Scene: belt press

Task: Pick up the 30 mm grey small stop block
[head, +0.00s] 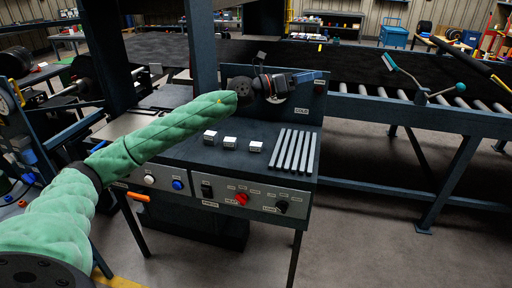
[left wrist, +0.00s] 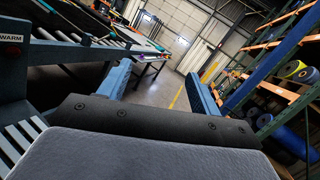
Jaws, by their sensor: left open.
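Three small pale grey blocks stand in a row on the dark press table (head: 185,150): a left block (head: 210,137), a middle block (head: 230,143) and a right block (head: 256,146). Labels on them are too small to read, so I cannot tell which is the 30 mm one. My left gripper (head: 314,76) is above and behind the blocks, near the back panel, pointing right. In the left wrist view its two blue fingers (left wrist: 160,88) are spread with nothing between them. No block shows in that view. My right gripper is not in view.
Several grey bars (head: 291,151) lie right of the blocks. A back panel (head: 302,108) rises behind them, and a blue upright post (head: 202,50) stands behind my left arm. A roller conveyor (head: 420,112) runs to the right. The table front carries knobs and a red switch (head: 241,199).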

